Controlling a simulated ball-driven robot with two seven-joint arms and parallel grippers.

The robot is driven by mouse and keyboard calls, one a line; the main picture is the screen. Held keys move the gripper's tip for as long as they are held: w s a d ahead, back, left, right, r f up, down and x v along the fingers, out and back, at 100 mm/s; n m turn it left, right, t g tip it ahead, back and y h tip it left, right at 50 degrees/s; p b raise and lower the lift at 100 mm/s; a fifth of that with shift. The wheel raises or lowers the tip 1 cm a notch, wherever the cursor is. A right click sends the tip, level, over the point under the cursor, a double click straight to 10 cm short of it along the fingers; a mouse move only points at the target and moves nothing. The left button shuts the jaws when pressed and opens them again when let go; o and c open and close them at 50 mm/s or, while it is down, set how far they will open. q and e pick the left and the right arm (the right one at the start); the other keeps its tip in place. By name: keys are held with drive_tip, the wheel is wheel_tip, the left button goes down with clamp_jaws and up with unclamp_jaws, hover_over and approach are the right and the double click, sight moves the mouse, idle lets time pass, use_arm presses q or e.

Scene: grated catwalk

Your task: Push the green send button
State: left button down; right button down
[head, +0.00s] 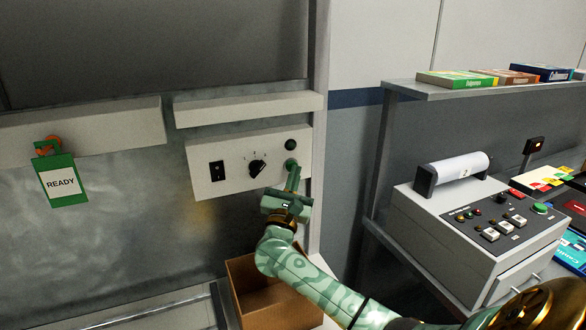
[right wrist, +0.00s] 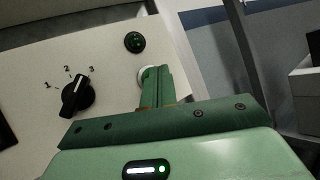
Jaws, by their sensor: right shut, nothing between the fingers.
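A pale control panel (head: 228,172) on the wall carries a black rocker switch, a black dial (head: 257,168) marked 1, 2, 3 and a dark green round lamp (head: 291,145). Below the lamp is a round green button (head: 290,163); I cannot read a send label. My right gripper (head: 293,179) is shut and empty, its fingertips at this button. In the right wrist view the fingers (right wrist: 155,85) cover most of the button, leaving part of its pale ring (right wrist: 141,77) showing. I cannot tell if they touch or press it. My left gripper is not in view.
An open cardboard box (head: 262,298) is below the panel. A READY tag (head: 61,182) hangs at left. At right, a grey console (head: 480,228) has several switches and another green button (head: 540,208). A shelf (head: 440,92) above it holds flat boxes.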

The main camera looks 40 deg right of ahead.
drive_tip(key=shift+w+d+b, duration=0.1)
drive_tip(key=shift+w+b, duration=0.2)
drive_tip(key=shift+w, duration=0.1)
drive_tip(key=shift+s, duration=0.45)
drive_tip(key=s+a+p, duration=0.2)
drive_tip(key=s+p, duration=0.1)
drive_tip(key=s, duration=0.2)
drive_tip(key=shift+s, duration=0.35)
idle(0.5)
